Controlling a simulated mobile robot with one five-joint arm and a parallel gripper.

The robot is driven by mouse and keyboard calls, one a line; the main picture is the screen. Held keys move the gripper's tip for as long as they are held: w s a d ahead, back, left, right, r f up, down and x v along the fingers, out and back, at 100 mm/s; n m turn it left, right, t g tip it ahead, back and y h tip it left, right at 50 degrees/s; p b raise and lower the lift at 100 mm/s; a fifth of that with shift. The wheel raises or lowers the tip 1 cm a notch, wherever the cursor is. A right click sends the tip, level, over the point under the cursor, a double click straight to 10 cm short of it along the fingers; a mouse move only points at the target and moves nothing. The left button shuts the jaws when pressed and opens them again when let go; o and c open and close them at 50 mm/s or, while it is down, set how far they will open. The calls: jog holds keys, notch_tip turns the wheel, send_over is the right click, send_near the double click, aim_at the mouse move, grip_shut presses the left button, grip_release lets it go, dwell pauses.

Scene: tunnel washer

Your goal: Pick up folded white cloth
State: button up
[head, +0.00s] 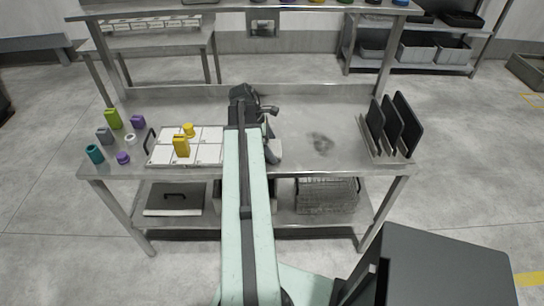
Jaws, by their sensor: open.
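My gripper (268,112) is at the far end of my arm, over the middle of the steel table (310,115). It is open, and I see nothing held in it. I cannot make out a folded white cloth for certain. A small pale grey shape (273,152) shows just right of my arm, below the gripper, partly hidden. I cannot tell whether it is cloth or part of my wrist. My arm hides the table's middle.
A tray of white squares (208,153) with yellow items (181,146) lies left of my arm. Small coloured items (113,119) stand at the table's left end. A rack of dark upright panels (392,127) stands at the right. The table right of my arm is clear, with a dark smudge.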

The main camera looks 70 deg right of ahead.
aim_at(271, 147)
jog(key=c, duration=1.1)
notch_tip(271, 147, up, 10)
jog(key=p, duration=1)
jog(key=o, duration=0.5)
jog(key=c, duration=0.3)
jog(key=shift+w, duration=0.1)
